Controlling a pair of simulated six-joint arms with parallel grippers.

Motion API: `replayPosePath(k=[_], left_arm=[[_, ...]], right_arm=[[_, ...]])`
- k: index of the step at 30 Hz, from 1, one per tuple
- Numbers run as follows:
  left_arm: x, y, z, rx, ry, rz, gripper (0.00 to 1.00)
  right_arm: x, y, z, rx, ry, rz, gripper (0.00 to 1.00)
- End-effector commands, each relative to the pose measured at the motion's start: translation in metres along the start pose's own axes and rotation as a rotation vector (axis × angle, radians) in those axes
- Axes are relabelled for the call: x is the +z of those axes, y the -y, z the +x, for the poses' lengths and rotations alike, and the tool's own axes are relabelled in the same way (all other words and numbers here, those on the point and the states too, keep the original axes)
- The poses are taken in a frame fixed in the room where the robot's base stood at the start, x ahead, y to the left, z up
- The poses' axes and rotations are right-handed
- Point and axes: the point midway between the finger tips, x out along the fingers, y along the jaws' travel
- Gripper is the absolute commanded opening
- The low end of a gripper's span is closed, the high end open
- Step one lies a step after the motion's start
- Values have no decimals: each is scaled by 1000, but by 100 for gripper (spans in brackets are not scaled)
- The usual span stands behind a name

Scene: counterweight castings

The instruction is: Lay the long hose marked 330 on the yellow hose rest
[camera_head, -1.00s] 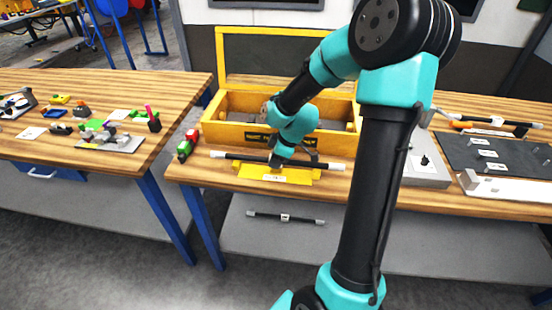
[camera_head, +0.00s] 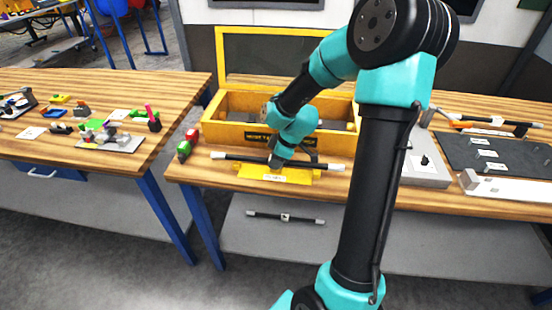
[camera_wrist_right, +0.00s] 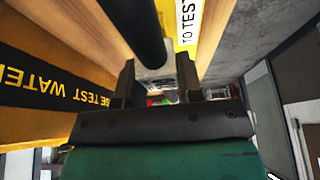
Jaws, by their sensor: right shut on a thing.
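A long black hose (camera_head: 247,158) with pale ends lies level, left to right, at the yellow hose rest (camera_head: 308,175) near the bench's front edge. My right gripper (camera_head: 276,163) is shut on this hose near its middle. In the right wrist view, the black hose (camera_wrist_right: 142,32) runs to between the fingers of my right gripper (camera_wrist_right: 156,85). The yellow rest with its white label (camera_wrist_right: 188,25) is close beside it. I cannot tell whether the hose touches the rest, and no 330 mark is readable. My left gripper is out of view.
A yellow box (camera_head: 225,132) stands right behind the rest. A red and green object (camera_head: 187,146) is at its left. Another dark hose with a white tag (camera_head: 285,217) lies on the lower shelf. A grey block (camera_head: 425,170) and dark mat (camera_head: 475,150) are at the right.

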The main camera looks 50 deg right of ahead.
Motion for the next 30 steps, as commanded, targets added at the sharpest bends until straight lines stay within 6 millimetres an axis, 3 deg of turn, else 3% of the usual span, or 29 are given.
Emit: replayPosePath(k=[19,20,28,30], left_arm=[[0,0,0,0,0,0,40],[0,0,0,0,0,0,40],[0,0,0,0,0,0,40],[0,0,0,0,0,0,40]], right_arm=[[4,0,9,0,0,1,13],[4,0,9,0,0,1,36],[4,0,9,0,0,1,62],[4,0,9,0,0,1,64]])
